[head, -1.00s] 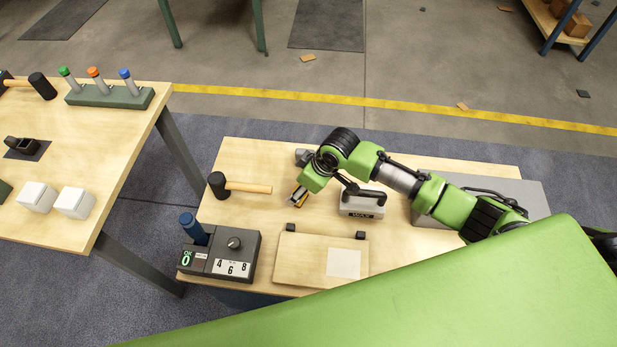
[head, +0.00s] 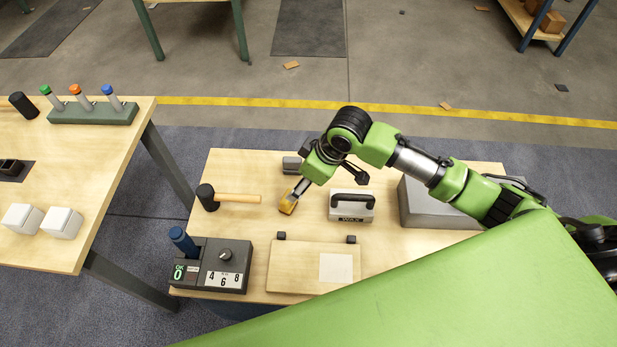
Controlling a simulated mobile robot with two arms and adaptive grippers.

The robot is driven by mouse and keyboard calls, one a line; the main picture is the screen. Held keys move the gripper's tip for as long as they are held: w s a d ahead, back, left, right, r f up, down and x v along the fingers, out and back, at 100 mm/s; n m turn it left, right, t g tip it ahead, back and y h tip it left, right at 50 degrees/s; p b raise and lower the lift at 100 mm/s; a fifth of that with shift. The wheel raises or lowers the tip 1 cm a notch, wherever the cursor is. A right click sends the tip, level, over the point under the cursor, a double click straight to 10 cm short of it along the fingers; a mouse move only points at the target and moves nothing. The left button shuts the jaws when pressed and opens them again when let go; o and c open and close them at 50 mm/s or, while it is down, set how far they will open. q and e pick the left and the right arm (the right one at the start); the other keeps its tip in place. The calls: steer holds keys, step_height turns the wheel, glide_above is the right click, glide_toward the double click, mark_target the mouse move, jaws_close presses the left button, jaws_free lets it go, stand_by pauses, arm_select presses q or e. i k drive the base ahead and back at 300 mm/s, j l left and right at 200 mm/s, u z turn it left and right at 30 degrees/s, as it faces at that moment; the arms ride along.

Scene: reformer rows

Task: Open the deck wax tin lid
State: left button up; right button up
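The deck wax tin (head: 352,207) is a pale box marked WAX on the wooden table, in the middle of the head view. Its lid (head: 338,197) carries a dark arched handle and looks shut. My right arm comes in from the right and bends over the table beyond the tin. My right gripper (head: 359,176) appears as a small dark part just above the handle in the picture, seemingly apart from it. Its fingers are too small to tell open from shut. My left gripper is not in view.
A small yellow thing (head: 288,204) lies left of the tin, by my wrist. A mallet (head: 235,198), a dark control box (head: 222,265), a hinged wooden board (head: 292,265) and a grey block (head: 425,208) surround the tin. Another table (head: 60,180) stands at left.

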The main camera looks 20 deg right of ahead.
mark_target(353, 197)
steer(key=z, duration=1)
